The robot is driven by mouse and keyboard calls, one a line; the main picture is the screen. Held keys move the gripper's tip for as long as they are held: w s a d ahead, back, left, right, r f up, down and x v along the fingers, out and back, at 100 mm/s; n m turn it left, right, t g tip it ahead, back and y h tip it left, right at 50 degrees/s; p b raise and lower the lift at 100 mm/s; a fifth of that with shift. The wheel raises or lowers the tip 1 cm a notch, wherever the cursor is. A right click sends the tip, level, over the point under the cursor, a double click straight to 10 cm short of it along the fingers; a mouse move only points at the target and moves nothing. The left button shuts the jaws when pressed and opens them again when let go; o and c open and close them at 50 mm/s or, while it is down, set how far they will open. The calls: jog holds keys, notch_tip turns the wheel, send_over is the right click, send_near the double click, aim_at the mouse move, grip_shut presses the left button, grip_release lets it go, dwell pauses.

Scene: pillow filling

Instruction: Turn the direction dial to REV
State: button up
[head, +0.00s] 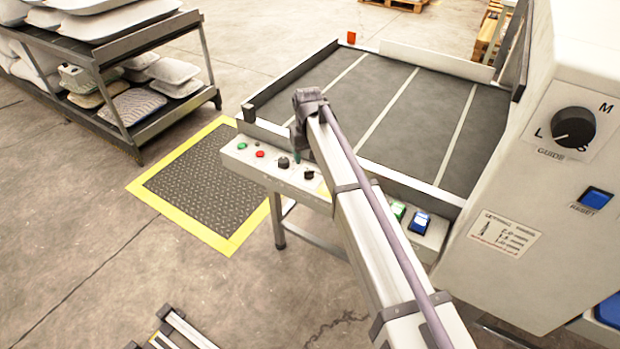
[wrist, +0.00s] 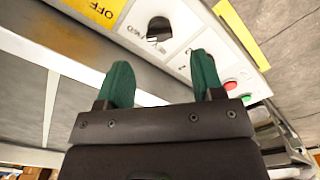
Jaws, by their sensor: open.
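The control panel (head: 268,172) on the front of the grey table carries two black dials, a left one (head: 283,162) and a right one (head: 309,173). Their lettering is too small to read in the head view. My gripper (head: 296,154) hangs over the panel near these dials. In the wrist view my gripper (wrist: 161,62) shows two green fingers spread apart with nothing between them. One dark knob (wrist: 158,28) lies beyond the fingertips, apart from them, with small print beside it. I cannot tell surely which dial this is or where it points.
A green button (head: 241,146) and a red button (head: 260,154) sit left of the dials. Green (head: 398,211) and blue (head: 420,222) switches are right of my arm. A machine housing (head: 540,200) stands at right; a pillow rack (head: 125,90) at left.

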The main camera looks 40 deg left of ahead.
aim_at(309, 171)
notch_tip(309, 171, down, 7)
jog(key=b, duration=0.5)
jog(key=shift+r, duration=0.2)
jog(key=c, duration=0.9)
